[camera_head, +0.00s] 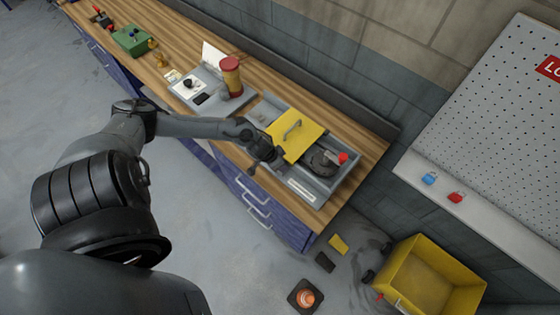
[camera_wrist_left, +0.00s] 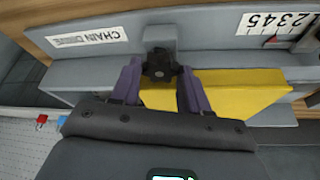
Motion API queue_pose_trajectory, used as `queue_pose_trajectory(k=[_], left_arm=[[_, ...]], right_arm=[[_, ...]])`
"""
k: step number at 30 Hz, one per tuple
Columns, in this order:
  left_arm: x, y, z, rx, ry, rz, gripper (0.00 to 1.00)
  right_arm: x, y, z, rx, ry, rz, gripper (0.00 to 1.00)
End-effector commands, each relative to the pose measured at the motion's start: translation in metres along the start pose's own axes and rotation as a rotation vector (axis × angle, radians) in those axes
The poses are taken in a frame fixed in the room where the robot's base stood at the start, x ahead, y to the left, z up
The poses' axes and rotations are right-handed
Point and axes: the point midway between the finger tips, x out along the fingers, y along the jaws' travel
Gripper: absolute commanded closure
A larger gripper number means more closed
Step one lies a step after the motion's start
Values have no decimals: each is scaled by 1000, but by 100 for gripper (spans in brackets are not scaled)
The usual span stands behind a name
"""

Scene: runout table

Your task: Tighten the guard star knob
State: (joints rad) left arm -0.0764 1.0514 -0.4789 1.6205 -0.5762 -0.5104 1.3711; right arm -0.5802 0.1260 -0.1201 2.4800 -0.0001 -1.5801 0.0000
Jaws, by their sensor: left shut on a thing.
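The black star knob (camera_wrist_left: 160,66) sits on a grey bracket beside the yellow guard (camera_wrist_left: 240,92) in the left wrist view. My left gripper (camera_wrist_left: 157,78) has its two purple fingers on either side of the knob, shut on it. In the head view my left gripper (camera_head: 264,152) is at the front left edge of the yellow guard (camera_head: 296,133), and it hides the knob there. The guard lies flat over part of a grey tray-like housing (camera_head: 268,102). My right gripper is in neither view.
A dark round part with a red piece (camera_head: 342,158) lies right of the guard. A grey panel with a red-and-yellow cylinder (camera_head: 231,77) stands to the left on the wooden bench (camera_head: 362,157).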

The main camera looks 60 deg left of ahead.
Motion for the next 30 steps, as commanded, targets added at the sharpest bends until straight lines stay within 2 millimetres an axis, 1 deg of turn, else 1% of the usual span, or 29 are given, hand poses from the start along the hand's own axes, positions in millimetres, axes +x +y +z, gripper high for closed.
queue_pose_trajectory(k=[9, 10, 12, 15, 30], left_arm=[[0, 0, 0, 15, 1, 7, 85], [0, 0, 0, 15, 0, 7, 53], [0, 0, 0, 14, 0, 7, 43], [0, 0, 0, 14, 1, 6, 29], [0, 0, -1, -8, 2, -4, 29]], right_arm=[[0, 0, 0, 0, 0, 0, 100], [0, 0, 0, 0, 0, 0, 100], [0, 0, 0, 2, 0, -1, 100], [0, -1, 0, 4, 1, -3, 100], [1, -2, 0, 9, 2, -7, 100]])
